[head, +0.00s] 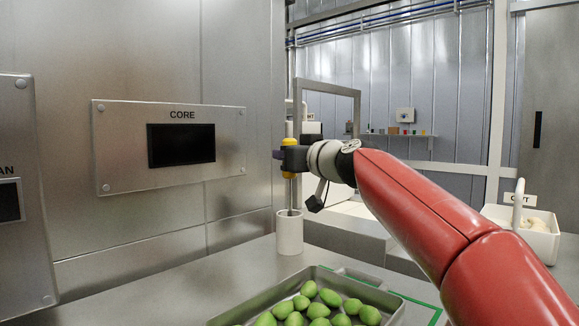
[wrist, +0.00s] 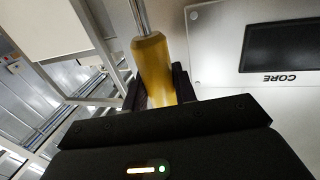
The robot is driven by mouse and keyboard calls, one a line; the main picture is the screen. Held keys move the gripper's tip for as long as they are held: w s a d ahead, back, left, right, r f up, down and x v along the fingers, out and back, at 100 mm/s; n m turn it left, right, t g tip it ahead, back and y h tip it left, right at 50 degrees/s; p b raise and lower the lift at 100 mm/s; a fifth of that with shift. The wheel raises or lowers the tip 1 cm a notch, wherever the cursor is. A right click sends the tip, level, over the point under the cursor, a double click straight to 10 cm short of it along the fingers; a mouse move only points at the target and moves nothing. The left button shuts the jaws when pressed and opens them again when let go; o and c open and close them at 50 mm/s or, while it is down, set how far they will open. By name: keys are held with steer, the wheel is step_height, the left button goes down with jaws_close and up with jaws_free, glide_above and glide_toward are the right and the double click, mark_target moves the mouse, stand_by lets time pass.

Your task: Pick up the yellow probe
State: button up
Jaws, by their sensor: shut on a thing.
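The yellow probe has a yellow handle and a thin metal shaft. In the head view the probe (head: 289,144) stands upright above the counter, its shaft pointing down. My gripper (head: 290,158) is shut around the yellow handle from the right. A white cylindrical holder (head: 289,235) stands on the counter below it; the shaft's lower end reaches into its mouth, and the tip is hidden. In the wrist view the yellow handle of the probe (wrist: 153,60) sits between the dark fingers of my gripper (wrist: 157,92), with the shaft running up out of frame.
A metal tray (head: 222,318) of several green fruits (head: 318,310) lies in front of the holder. A steel wall with a CORE panel (head: 170,148) is on the left. A white basket (head: 535,240) stands at right. The counter left of the holder is clear.

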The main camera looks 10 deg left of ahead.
steer(key=shift+r+p, duration=2)
steer(key=shift+r, duration=1.3)
steer(key=shift+r+b, duration=0.2)
steer(key=shift+b, duration=0.15)
